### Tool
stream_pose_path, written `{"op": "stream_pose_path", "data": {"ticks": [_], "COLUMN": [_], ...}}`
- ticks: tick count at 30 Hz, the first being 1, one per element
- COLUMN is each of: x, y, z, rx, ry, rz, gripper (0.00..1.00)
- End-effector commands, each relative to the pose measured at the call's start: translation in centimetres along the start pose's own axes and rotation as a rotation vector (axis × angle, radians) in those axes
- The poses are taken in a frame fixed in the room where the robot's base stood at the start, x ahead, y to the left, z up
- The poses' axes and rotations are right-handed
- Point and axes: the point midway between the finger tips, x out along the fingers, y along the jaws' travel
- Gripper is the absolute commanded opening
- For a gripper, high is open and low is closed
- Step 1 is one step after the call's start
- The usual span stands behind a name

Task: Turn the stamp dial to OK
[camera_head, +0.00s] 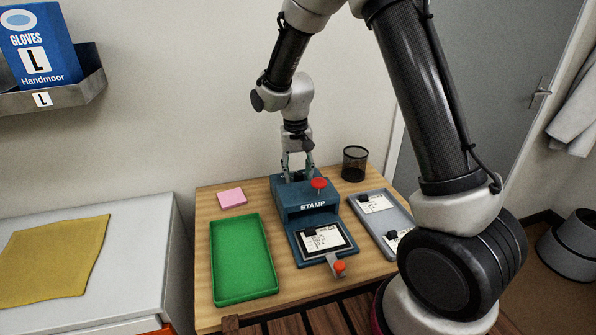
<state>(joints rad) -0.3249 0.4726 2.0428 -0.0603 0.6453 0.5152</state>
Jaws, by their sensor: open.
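The blue stamp machine (303,195) stands on the wooden table with the word STAMP on its front. A red round knob (319,183) shows on its upper right, and an orange-red knob (339,267) sits on a metal lever at its front edge. A white card (322,239) with print and a small black block lies in its front bed. My gripper (298,176) points down at the back top of the machine, fingers apart. I cannot tell whether it touches the machine. The stamp dial and its setting cannot be made out; the fingers may cover it.
A green tray (242,297) lies left of the machine, and a pink note pad (231,198) behind it. A grey tray (370,226) with cards stands at the right, partly behind my arm. A black mesh cup (355,163) stands at the back right.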

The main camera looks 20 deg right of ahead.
Motion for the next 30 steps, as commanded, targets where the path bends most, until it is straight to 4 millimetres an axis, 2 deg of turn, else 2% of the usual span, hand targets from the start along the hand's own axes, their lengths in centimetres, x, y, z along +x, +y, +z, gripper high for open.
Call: {"op": "stream_pose_path", "data": {"ticks": [4, 10, 12, 17, 24, 30], "x": [-0.02, -0.04, -0.04, -0.05, -0.06, -0.06], "y": [0.00, 0.00, 0.00, 0.00, 0.01, 0.01], "z": [0.00, 0.01, 0.01, 0.02, 0.05, 0.05], "rx": [0.000, 0.000, 0.000, -0.033, -0.287, -0.356], "ry": [0.000, 0.000, 0.000, 0.001, 0.012, 0.015], "rz": [0.000, 0.000, 0.000, 0.000, 0.000, 0.000], "gripper": [0.44, 0.07, 0.00, 0.00, 0.00, 0.00]}}
